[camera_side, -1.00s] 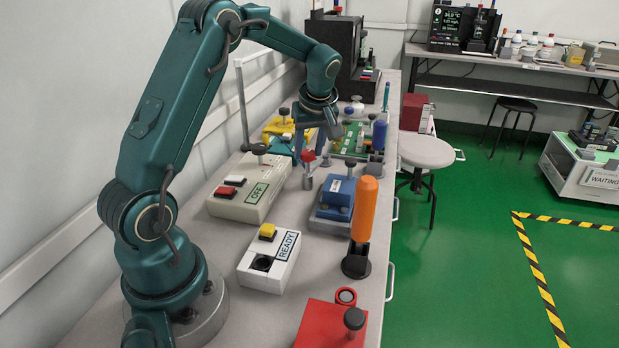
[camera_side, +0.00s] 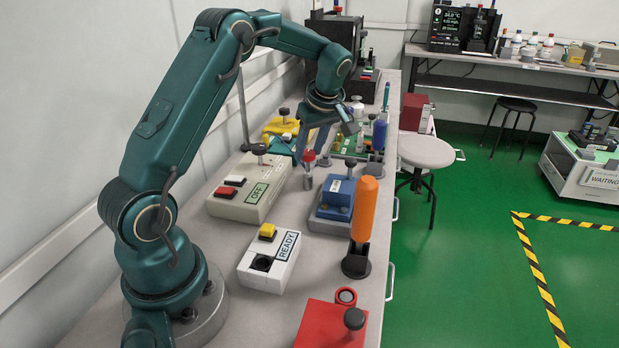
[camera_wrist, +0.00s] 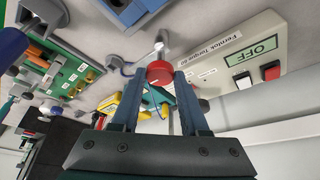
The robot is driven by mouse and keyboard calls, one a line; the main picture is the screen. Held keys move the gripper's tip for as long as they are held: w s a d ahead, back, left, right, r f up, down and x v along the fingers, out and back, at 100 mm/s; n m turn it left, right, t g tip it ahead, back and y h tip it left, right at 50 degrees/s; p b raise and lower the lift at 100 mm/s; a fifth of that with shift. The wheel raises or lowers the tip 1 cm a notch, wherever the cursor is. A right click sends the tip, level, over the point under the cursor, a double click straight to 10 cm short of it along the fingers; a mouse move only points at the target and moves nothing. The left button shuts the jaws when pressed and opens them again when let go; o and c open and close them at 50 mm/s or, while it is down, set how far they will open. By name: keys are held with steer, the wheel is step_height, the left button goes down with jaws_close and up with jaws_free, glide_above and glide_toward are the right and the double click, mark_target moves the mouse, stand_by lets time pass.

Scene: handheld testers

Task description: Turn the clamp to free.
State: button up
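A post with a red round cap (camera_side: 308,157) stands upright on the bench. In the wrist view the red cap (camera_wrist: 159,72) is just ahead of my fingertips, roughly centred between them. My gripper (camera_wrist: 160,78) is open, its two fingers apart and nothing clearly held. In the side view my gripper (camera_side: 322,145) is tilted above and beside the cap; I cannot tell whether a finger touches it. No part is clearly labelled as a clamp, and I cannot read a lock or free mark on the capped post.
The OFF tester (camera_side: 250,190) lies left of the post and the blue device (camera_side: 335,197) to its right. Nearer are the READY tester (camera_side: 268,262), an orange-handled tool (camera_side: 364,208) in a black stand and a red box (camera_side: 325,325). A green board (camera_side: 350,143) lies behind.

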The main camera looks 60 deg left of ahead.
steer(key=o, duration=0.4)
steer(key=shift+r, duration=0.1)
steer(key=v, duration=0.5)
